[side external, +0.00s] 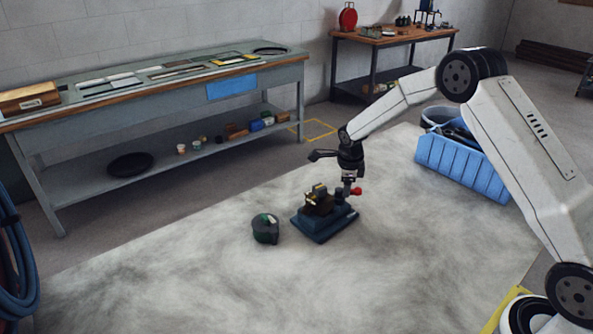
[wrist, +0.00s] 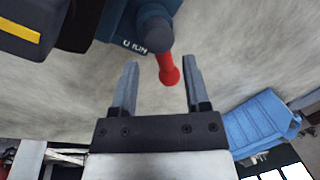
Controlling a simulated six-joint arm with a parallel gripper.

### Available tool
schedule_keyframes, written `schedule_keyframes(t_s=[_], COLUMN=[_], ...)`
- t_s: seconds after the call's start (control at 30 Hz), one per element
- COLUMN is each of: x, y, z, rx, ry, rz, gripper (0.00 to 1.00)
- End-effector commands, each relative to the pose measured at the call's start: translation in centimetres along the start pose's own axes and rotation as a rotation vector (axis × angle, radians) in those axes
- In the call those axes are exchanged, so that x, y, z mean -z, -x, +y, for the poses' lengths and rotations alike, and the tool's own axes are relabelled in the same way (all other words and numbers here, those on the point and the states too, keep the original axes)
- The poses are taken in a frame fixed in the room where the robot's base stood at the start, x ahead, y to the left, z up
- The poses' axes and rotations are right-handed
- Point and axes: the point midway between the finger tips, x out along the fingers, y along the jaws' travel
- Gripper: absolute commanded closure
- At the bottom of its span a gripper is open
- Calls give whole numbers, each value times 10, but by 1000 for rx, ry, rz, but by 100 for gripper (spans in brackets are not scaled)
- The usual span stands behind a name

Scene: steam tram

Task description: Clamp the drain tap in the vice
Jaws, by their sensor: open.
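The vice (side external: 325,226) stands on the pale floor mat, with a blue base and a handle ending in a red knob (side external: 356,191). A brass-coloured piece (side external: 317,195), probably the drain tap, sits at the top of the vice; I cannot tell whether the jaws touch it. My gripper (side external: 348,188) is low at the vice's right side, by the handle. In the wrist view my gripper (wrist: 160,64) is open, with the red handle end (wrist: 168,73) between its fingers and a gap on both sides. The vice's blue body (wrist: 120,22) shows at the top; the brass piece is not clearly visible there.
A dark green and black round object (side external: 265,228) lies just left of the vice. A blue crate (side external: 462,170) stands at the right behind it. A long grey workbench (side external: 170,88) runs along the wall. The mat in front is clear.

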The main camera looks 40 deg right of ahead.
Motion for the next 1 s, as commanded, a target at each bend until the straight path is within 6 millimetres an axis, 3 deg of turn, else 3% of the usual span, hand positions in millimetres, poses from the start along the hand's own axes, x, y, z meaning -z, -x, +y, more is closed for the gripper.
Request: schedule_keyframes(t_s=[0.3, 0.5, 1.0], x=[-1, -1, -1], y=[40, 56, 59], z=[0, 1, 1], rx=[1, 0, -1], ry=[1, 1, 11], rz=[-2, -1, 0], gripper=[40, 40, 40])
